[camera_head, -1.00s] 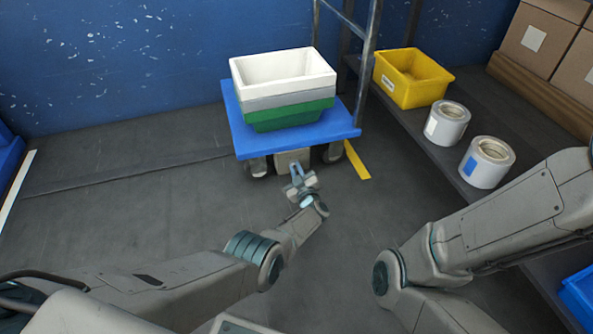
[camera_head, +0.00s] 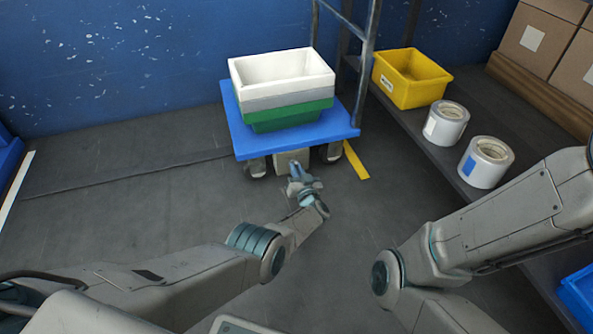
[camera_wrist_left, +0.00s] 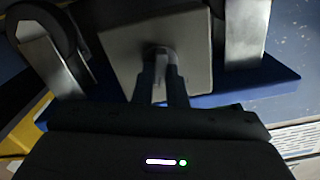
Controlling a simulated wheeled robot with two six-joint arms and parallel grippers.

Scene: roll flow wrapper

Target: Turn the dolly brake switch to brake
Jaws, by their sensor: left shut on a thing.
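The blue dolly (camera_head: 232,124) stands on the floor at the back centre with stacked bins on it. A beige-grey box (camera_head: 292,158) is fixed under its front edge between two casters. In the left wrist view the box's face (camera_wrist_left: 118,60) shows a small grey switch lever (camera_wrist_left: 160,52) at its middle. My left gripper (camera_head: 295,170) is right at the box. In the left wrist view its two fingers (camera_wrist_left: 160,85) are shut on the switch lever, hiding much of it. My right arm comes in from the right; its gripper is out of view.
White, grey and green bins (camera_head: 283,85) sit on the dolly. A metal rack post (camera_head: 366,60) stands close to its right. A shelf at right holds a yellow bin (camera_head: 412,78) and two white rolls (camera_head: 485,162). The floor in front is clear.

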